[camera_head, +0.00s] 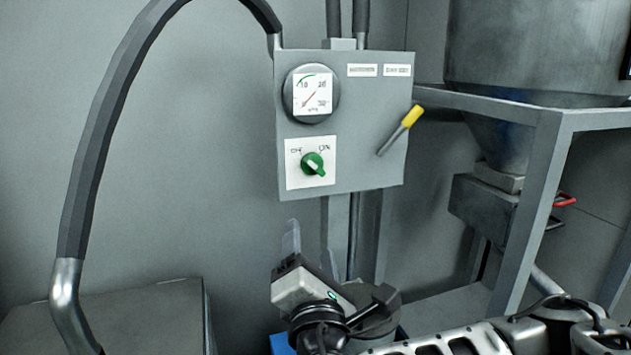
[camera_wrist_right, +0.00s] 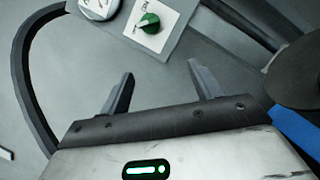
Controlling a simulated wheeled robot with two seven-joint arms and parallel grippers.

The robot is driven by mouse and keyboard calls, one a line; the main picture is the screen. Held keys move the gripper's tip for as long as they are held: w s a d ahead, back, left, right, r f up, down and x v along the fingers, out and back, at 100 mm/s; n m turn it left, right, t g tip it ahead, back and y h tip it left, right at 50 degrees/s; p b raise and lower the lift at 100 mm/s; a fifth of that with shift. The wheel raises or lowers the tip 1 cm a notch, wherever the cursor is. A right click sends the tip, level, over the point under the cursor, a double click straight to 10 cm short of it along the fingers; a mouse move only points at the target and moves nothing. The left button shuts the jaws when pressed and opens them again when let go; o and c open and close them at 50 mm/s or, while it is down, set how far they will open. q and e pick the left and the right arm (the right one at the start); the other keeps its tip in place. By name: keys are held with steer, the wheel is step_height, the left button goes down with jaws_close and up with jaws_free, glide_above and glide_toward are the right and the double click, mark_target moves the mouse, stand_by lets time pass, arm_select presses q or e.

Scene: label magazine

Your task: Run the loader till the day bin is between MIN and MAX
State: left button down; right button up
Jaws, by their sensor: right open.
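A grey control panel (camera_head: 355,165) carries a green knob (camera_head: 313,164) on a white plate with OFF at upper left and ON at upper right. The knob's bar slants from upper left to lower right, towards the OFF side at its top. It also shows in the right wrist view (camera_wrist_right: 149,23). My right gripper (camera_head: 309,240) is open and empty, below the panel and apart from the knob; its two fingers (camera_wrist_right: 162,72) point towards the panel in the wrist view. No MIN or MAX marks are readable. My left gripper is out of view.
A yellow-handled lever (camera_head: 402,128) sticks out on the panel's right. A steel hopper (camera_head: 530,55) stands in a grey frame (camera_head: 541,170) at right. A thick dark hose (camera_head: 86,180) arches at left.

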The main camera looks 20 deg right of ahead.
mark_target(315, 170)
steer(key=shift+t+h, duration=0.4)
steer(key=shift+h, duration=0.1)
steer(key=p+x, duration=0.1)
steer(key=x, duration=0.4)
steer(key=r+p+x, duration=0.1)
steer(key=x, duration=0.5)
steer(key=d+p+x, duration=0.1)
steer(key=x, duration=0.4)
steer(key=shift+d+r, duration=0.15)
steer(key=shift+r, duration=0.35)
steer(key=c, duration=1)
